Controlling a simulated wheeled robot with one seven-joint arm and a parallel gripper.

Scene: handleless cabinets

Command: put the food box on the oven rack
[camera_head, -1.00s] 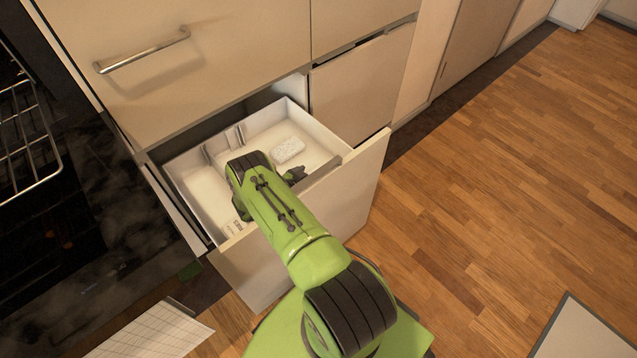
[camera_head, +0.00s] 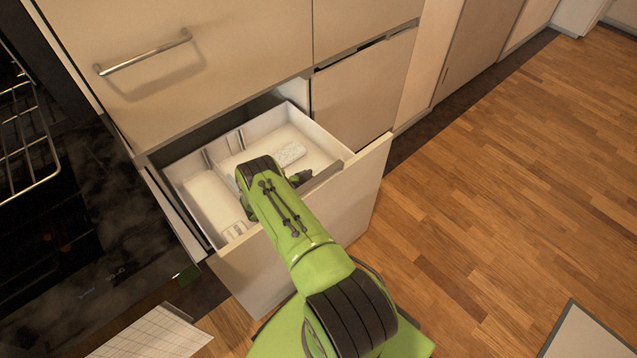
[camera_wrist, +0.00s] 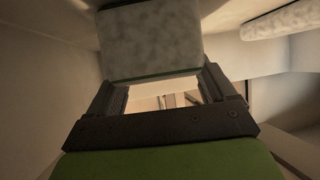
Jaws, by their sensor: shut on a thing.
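A pale speckled box with a green edge, seemingly the food box (camera_wrist: 150,38), is between the fingers of my gripper (camera_wrist: 158,78) in the wrist view. My gripper is shut on it, low inside the open drawer (camera_head: 203,240). The oven rack (camera_head: 46,128) is a wire grid at the left edge of the head view, inside the dark oven. My gripper is well to the right of it.
Drawer walls and dividers surround my gripper. A bar handle (camera_head: 145,55) juts out above. Wooden floor (camera_head: 500,190) is open at the right.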

